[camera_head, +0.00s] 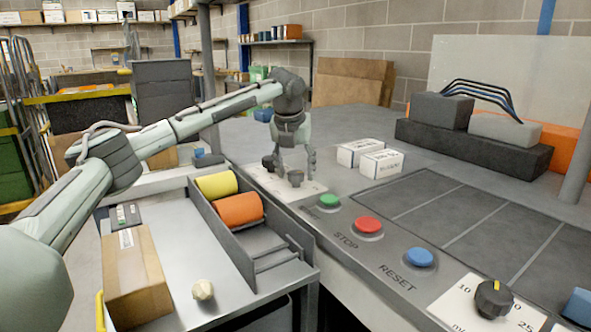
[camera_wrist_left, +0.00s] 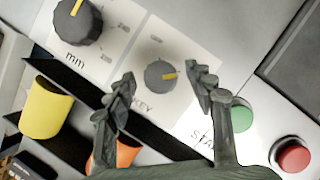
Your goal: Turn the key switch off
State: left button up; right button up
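The key switch is a round dark grey knob (camera_wrist_left: 160,75) with a yellow mark on a white plate, with partly covered "KEY" lettering beside it. Its yellow mark points right in the left wrist view. In the head view the knob (camera_head: 295,178) sits low beneath my left gripper (camera_head: 294,168). My left gripper (camera_wrist_left: 161,73) is open, with one finger on either side of the knob in the wrist view. I see gaps between fingers and knob there; the exact height above it is hard to tell. My right gripper is in neither view.
A larger "mm" dial (camera_wrist_left: 77,22) is beside the key plate. Green START (camera_head: 328,202), red STOP (camera_head: 368,226) and blue RESET (camera_head: 419,257) buttons line the panel. White boxes (camera_head: 381,163) stand behind. A tray with yellow (camera_head: 216,185) and orange (camera_head: 237,209) rolls lies left.

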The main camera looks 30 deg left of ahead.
pick_arm(q)
jog(key=c, duration=1)
jog(key=shift+c, duration=0.2)
jog(key=n, duration=0.2)
jog(key=n+g+y, duration=0.1)
jog(key=n, duration=0.1)
jog(key=shift+w+d+n, duration=0.1)
jog(key=shift+d+n, duration=0.1)
jog(key=shift+n, duration=0.1)
jog(key=n+g+y, duration=0.1)
jog(key=n, duration=0.3)
jog(key=shift+w+n, duration=0.1)
jog(key=shift+n, duration=0.2)
jog(key=n+g, duration=0.2)
jog(key=n, duration=0.2)
jog(key=shift+w+y, duration=0.1)
jog(key=shift+y, duration=0.2)
jog(key=shift+w+n+g, duration=0.1)
jog(key=shift+n+g, duration=0.8)
jog(key=shift+n, duration=1.4)
